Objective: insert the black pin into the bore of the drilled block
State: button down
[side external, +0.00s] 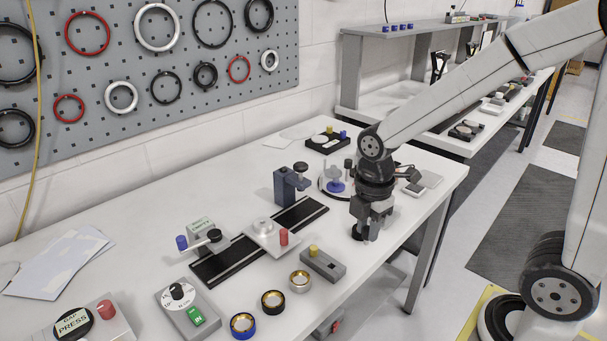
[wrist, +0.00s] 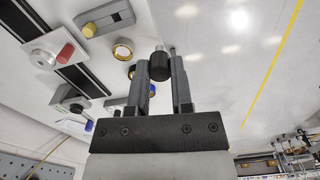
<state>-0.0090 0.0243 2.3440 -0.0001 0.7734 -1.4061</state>
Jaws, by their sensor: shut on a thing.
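My gripper (side external: 364,226) is low over the right part of the bench, near its front edge. In the wrist view its two fingers (wrist: 161,72) are shut on a short black pin (wrist: 158,73) with a metallic end. In the side view the pin is mostly hidden by the fingers. A grey block (side external: 318,268) with a yellow knob lies left of my gripper, apart from it; it also shows at the top left of the wrist view (wrist: 108,19). I cannot tell whether this is the drilled block, and no bore is clearly visible.
A black rail (side external: 222,266) carries a light carriage (side external: 262,238) with a red knob, and a blue-grey upright block (side external: 287,187) stands behind. Several rings, including a gold one (side external: 300,281), lie in front. A round fixture (side external: 333,184) stands close behind my gripper.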

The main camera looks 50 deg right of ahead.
jog(key=w+a+f, duration=0.1)
jog(key=w+f, duration=0.1)
jog(key=w, duration=1.2)
jog(key=w+a+f, duration=0.1)
jog(key=w+f, duration=0.2)
jog(key=w, duration=1.2)
jog(key=shift+w+a, duration=0.15)
jog(key=shift+w, duration=0.05)
jog(key=shift+f, duration=0.2)
jog(key=shift+f, duration=1.75)
jog(key=shift+f, duration=1.2)
dwell(0.5)
grip_release()
dwell(0.4)
jog(key=shift+r, duration=0.1)
